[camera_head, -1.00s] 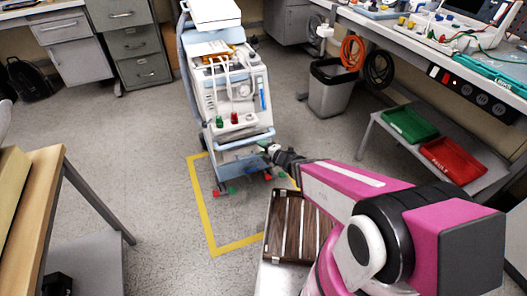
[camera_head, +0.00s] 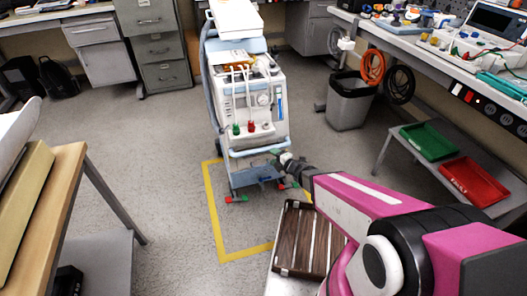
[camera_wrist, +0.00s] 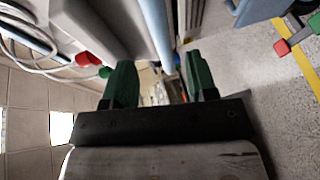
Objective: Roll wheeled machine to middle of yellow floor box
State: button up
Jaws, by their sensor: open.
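The wheeled machine (camera_head: 256,100) is a white and light blue cart with a pale blue front handle (camera_head: 258,150) and red and green parts at its feet. It stands upright over the far part of the yellow floor box (camera_head: 213,215), its front feet inside the outline. The box's near part is bare; its right side is largely hidden by my arm and a slatted rack. My gripper (camera_head: 284,160) is at the machine's front right, by the handle. In the wrist view my gripper (camera_wrist: 158,82) is open, with a light blue bar (camera_wrist: 155,28) running between its dark green fingers.
A brown slatted rack (camera_head: 302,240) lies near the box's lower right. A grey bin (camera_head: 348,102) and a low shelf with green (camera_head: 428,141) and red (camera_head: 472,181) trays stand right. A wooden-topped table (camera_head: 62,185) is at left. Floor left of the box is clear.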

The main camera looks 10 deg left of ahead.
aim_at(265, 151)
jog(key=x, duration=0.8)
jog(key=shift+w+a, duration=0.15)
jog(key=shift+a, duration=0.1)
grip_shut()
